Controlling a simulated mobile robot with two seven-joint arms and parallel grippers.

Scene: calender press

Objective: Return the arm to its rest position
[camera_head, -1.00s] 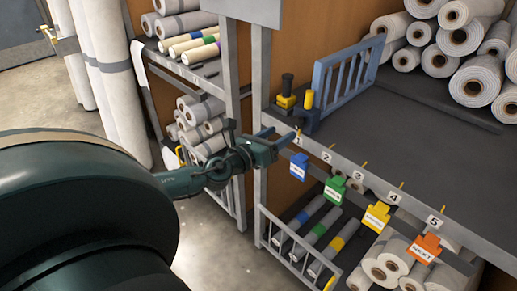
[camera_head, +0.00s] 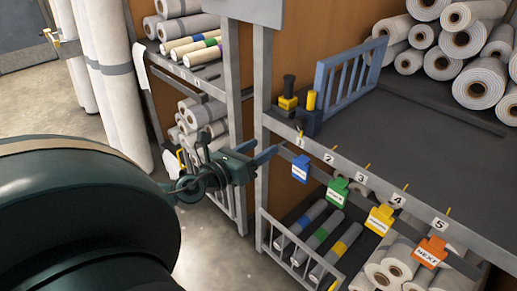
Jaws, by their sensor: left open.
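My left arm comes in from the left, with a large dark green link across the lower left. My left gripper (camera_head: 263,152) is open, with nothing seen between its fingers. It hangs in front of the grey shelf post, left of the blue tag (camera_head: 300,168) under number 1, and looks apart from the tag. My right gripper is not in view.
Green (camera_head: 337,191), yellow (camera_head: 379,219) and orange tags (camera_head: 430,252) hang along the shelf's front edge. A blue rack (camera_head: 343,79) stands on the dark shelf (camera_head: 400,125). Rolls fill the shelves. Bare floor (camera_head: 205,255) shows below the gripper.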

